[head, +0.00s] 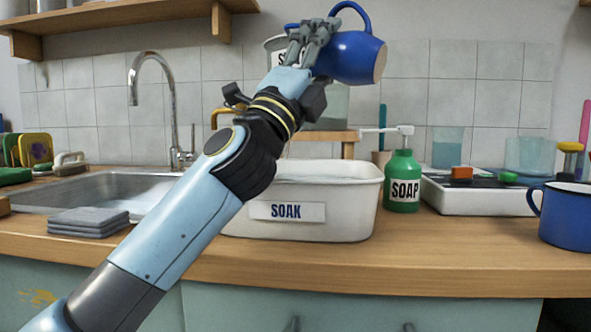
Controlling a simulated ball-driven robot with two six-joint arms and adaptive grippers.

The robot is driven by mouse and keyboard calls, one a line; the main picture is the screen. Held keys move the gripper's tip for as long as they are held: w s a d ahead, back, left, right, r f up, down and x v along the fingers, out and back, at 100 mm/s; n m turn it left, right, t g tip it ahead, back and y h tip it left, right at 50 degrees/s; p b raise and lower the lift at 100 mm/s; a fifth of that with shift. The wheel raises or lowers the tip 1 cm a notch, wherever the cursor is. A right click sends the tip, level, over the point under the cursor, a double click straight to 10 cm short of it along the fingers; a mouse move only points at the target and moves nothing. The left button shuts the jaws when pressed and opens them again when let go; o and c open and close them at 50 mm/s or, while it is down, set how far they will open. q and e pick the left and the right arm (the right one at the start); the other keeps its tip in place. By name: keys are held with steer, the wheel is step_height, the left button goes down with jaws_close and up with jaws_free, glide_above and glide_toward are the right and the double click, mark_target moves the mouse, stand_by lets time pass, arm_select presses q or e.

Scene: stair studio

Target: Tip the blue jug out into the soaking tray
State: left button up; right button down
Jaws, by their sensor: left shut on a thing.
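The blue jug (346,60) is high above the counter, lying tipped on its side. Its looped handle is on top and a pale tan end faces right. My left gripper (312,42) is shut on the jug at its left side and hides part of it. The white soaking tray (345,205), labelled SOAK, stands on the counter below the jug. My left arm crosses in front of the tray's left part. The tray's inside is mostly hidden, and I cannot tell whether anything is flowing. My right gripper is not in view.
A green soap bottle (403,183) stands close right of the tray. A sink (100,190), tap (174,110) and folded grey cloths (88,221) are left.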

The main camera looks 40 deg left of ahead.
arm_select(q)
steer(key=shift+s+d+n, duration=0.1)
steer(key=shift+s+n, duration=0.05)
steer(key=shift+n, duration=0.25)
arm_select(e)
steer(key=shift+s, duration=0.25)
arm_select(q)
steer(key=shift+d+y, duration=0.1)
steer(key=shift+y, duration=0.3)
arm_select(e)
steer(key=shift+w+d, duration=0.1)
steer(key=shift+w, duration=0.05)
arm_select(q)
steer(key=shift+s+d+n+y, duration=0.1)
steer(key=shift+s+n+y, duration=0.05)
steer(key=shift+n+y, duration=0.35)
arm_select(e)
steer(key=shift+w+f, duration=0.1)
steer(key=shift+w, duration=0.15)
arm_select(q)
steer(key=shift+n+b, duration=0.3)
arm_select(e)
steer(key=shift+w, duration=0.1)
arm_select(q)
steer(key=shift+d+r, duration=0.1)
steer(key=shift+d, duration=0.05)
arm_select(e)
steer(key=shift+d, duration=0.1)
